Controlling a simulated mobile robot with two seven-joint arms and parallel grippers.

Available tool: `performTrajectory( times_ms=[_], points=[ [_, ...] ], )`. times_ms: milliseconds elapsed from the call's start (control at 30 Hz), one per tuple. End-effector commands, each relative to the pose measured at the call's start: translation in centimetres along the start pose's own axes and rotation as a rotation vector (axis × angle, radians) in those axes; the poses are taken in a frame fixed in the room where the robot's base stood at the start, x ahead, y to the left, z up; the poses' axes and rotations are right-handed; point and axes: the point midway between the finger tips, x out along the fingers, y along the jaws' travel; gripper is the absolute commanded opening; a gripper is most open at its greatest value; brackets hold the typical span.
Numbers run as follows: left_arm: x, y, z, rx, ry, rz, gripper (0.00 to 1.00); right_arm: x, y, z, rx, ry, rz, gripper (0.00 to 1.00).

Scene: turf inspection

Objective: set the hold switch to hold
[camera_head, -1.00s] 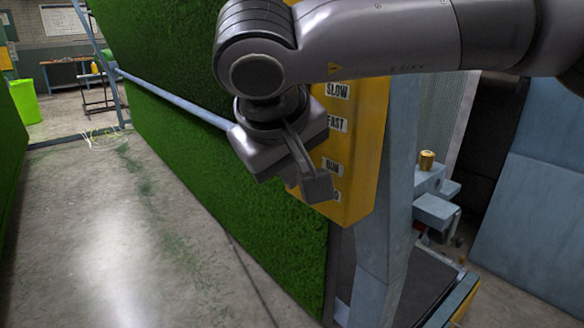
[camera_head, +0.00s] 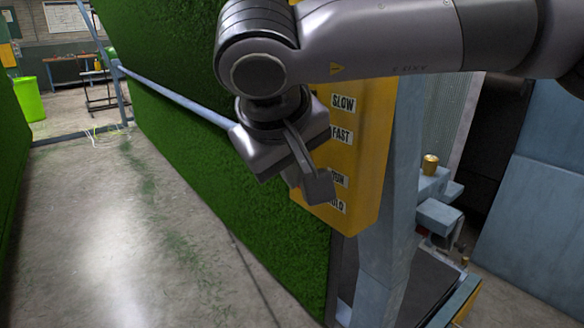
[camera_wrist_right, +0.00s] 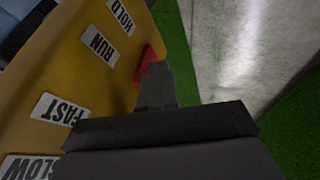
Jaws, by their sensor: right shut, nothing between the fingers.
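The yellow control box (camera_head: 357,150) carries white labels reading SLOW, FAST, RUN and HOLD from top to bottom. A red piece (camera_wrist_right: 149,60), apparently the switch, sits on the box face beside RUN. My right gripper (camera_head: 319,190) is shut and empty in front of the lower labels. In the wrist view its fingertips (camera_wrist_right: 157,75) overlap the red piece's lower end; I cannot tell whether they touch. My left gripper is out of view.
A green turf sheet (camera_head: 215,165) hangs left of the box, with a blue-grey bar (camera_head: 175,93) across it. A blue-grey post (camera_head: 385,225) stands right of the box. Concrete floor (camera_head: 90,230) lies open at left. A lime bin (camera_head: 30,98) stands far back.

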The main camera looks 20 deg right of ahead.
Motion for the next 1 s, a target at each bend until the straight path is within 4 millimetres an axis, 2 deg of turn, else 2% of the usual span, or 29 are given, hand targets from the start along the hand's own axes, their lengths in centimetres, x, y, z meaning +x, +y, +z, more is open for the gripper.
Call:
performTrajectory(
  times_ms=[233,500,633,800,1000],
  points=[
    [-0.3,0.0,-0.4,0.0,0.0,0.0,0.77,-1.8,-3.9,0.9,-0.011,0.001,-0.003,0.0],
    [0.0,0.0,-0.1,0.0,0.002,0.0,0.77,-7.9,-5.0,1.1,-0.003,0.004,-0.002,0.0],
    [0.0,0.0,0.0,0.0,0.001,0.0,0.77,-9.9,-5.4,1.2,-0.004,0.002,-0.003,0.0],
    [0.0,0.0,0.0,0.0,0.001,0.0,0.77,-11.2,-5.6,1.3,-0.004,0.0,-0.003,0.0],
    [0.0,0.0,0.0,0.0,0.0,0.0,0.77,-11.4,-5.6,1.3,-0.004,-0.001,-0.003,0.0]
  ],
)
